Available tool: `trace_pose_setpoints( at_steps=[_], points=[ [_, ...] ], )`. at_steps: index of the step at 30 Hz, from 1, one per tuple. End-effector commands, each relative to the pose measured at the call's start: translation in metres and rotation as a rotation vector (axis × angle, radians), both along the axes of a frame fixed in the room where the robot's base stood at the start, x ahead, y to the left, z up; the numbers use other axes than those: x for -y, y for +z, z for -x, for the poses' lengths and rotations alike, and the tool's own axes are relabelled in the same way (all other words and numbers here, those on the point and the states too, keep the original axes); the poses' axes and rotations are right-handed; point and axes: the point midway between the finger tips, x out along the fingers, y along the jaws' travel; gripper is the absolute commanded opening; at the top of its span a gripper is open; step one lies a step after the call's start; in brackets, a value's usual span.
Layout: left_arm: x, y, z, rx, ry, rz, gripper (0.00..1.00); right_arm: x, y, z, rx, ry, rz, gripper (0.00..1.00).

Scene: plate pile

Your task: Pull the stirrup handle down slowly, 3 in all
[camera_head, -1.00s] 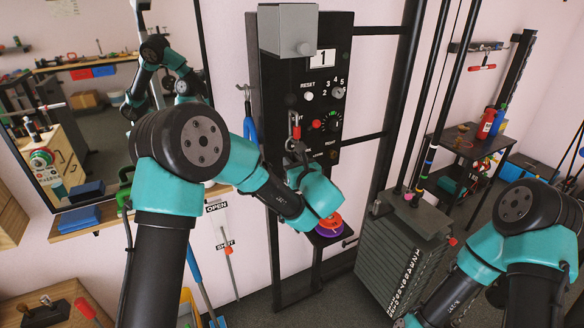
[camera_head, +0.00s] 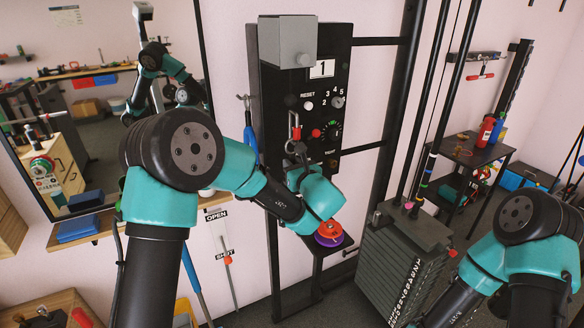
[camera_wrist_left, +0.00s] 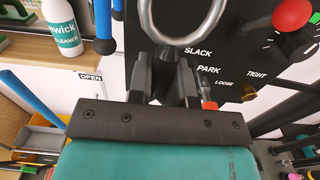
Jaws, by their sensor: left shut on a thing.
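The stirrup handle is a grey metal loop (camera_wrist_left: 185,38) in the left wrist view, in front of the black panel. Its top is cut off by the frame edge. My left gripper (camera_wrist_left: 165,65) is shut on the loop's lower part; the exact contact is partly hidden by the dark fingers. In the head view my left gripper (camera_head: 299,153) is in front of the panel (camera_head: 270,100), below a red fitting (camera_head: 296,130). A counter (camera_head: 322,69) near the panel's top reads 1. My right arm is at the lower right; its gripper is out of view.
A weight stack (camera_head: 390,275) stands to the right, and a mirror (camera_head: 60,110) hangs at left.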

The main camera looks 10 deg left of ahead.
Motion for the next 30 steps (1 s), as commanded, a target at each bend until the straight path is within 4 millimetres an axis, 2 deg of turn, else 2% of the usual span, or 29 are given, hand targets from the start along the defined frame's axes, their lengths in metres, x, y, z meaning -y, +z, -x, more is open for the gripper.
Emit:
trace_pose_setpoints(
  at_steps=[5, 16, 30],
  points=[
    [0.0, -0.001, 0.0, -0.004, 0.0, 0.001, 0.0, 0.0, 0.0, 0.0, 0.0, 0.0, 0.0, 0.43],
    [0.0, 0.02, 0.0, -0.004, -0.002, 0.001, 0.0, 0.0, 0.0, 0.0, 0.0, 0.0, 0.0, 0.43],
    [0.0, 0.026, 0.0, -0.004, -0.001, -0.001, 0.0, 0.0, 0.0, 0.0, 0.0, 0.0, 0.0, 0.43]
  ],
)
